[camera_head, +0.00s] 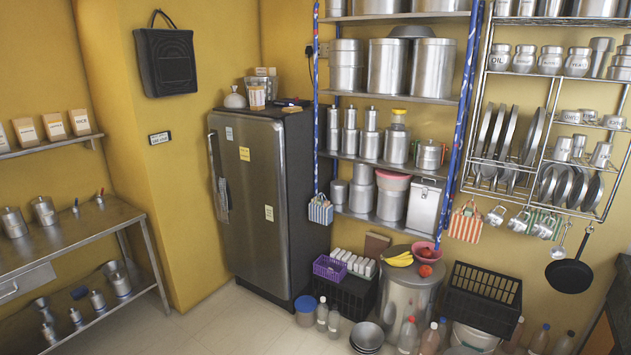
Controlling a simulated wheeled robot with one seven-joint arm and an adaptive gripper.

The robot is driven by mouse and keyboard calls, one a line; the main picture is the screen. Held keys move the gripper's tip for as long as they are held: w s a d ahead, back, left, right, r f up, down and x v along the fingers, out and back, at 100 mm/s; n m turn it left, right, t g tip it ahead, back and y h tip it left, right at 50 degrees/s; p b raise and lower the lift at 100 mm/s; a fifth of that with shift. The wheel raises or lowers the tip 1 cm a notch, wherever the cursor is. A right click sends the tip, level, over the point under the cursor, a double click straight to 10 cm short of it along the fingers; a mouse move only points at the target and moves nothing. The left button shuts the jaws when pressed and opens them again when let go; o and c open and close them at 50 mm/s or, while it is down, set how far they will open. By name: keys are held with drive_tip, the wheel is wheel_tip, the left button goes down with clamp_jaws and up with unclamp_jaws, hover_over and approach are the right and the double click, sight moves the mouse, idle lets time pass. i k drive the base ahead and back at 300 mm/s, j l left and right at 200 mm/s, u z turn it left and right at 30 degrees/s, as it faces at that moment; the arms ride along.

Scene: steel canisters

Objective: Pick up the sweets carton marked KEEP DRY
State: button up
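No carton here shows a KEEP DRY mark that I can read. Several tan cartons with white labels stand upright on the left wall shelf (45,148): one carton (25,131), a second carton (54,126) and a third carton (79,121). Their label print is too small to make out. A small pale box or jar (257,98) with a label stands on top of the steel fridge (245,190); I cannot tell what it holds. My gripper is not in this view.
A steel table (70,228) with canisters stands below the left shelf. Steel racks (395,98) of canisters line the back wall. Bottles, bowls, a black crate (483,298) and a large drum (410,290) crowd the floor at right. Floor before the fridge (210,325) is clear.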

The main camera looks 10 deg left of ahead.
sight(256, 97)
drive_tip(key=i+j+u, duration=0.45)
drive_tip(key=i+u, duration=0.2)
drive_tip(key=i, duration=0.3)
drive_tip(key=i+u, duration=0.35)
drive_tip(key=i, duration=0.15)
drive_tip(key=j, duration=0.05)
